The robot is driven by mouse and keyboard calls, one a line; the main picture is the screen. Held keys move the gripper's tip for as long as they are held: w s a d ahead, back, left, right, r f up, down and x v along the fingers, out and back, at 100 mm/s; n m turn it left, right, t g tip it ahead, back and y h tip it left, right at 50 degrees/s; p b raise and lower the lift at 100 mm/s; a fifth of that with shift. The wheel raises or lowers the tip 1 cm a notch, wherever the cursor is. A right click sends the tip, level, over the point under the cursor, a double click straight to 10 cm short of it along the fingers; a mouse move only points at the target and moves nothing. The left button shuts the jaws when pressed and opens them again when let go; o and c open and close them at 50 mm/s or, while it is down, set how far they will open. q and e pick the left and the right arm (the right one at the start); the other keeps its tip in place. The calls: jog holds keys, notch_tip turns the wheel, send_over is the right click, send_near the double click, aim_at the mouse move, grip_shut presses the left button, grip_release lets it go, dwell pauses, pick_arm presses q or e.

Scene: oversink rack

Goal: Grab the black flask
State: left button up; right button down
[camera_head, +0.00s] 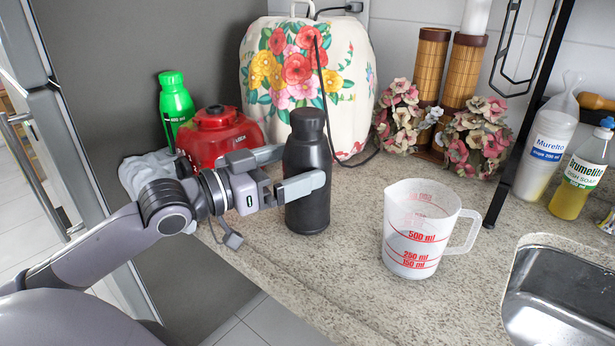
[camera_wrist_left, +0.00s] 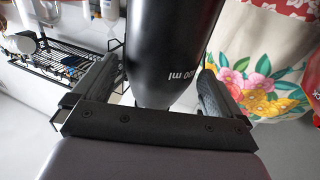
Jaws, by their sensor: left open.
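The black flask (camera_head: 308,165) stands upright on the speckled stone counter, left of the measuring cup. My left gripper (camera_head: 297,170) reaches it from the left, with one finger in front of the flask and the other behind it. In the left wrist view the flask (camera_wrist_left: 172,45) fills the space between the two open fingers of the gripper (camera_wrist_left: 165,92). A gap shows beside the right finger; whether the left finger touches the flask I cannot tell. My right gripper is not in view.
A clear measuring cup (camera_head: 425,235) stands right of the flask. A red container (camera_head: 218,138), a green bottle (camera_head: 175,103) and a floral cover (camera_head: 340,75) stand behind. Flower pots (camera_head: 480,140) are at the back. A sink (camera_head: 560,295) is at the lower right.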

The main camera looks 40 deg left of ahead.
pick_arm(q)
jog(key=shift+x, duration=1.75)
jog(key=shift+c, duration=0.3)
jog(key=c, duration=0.9)
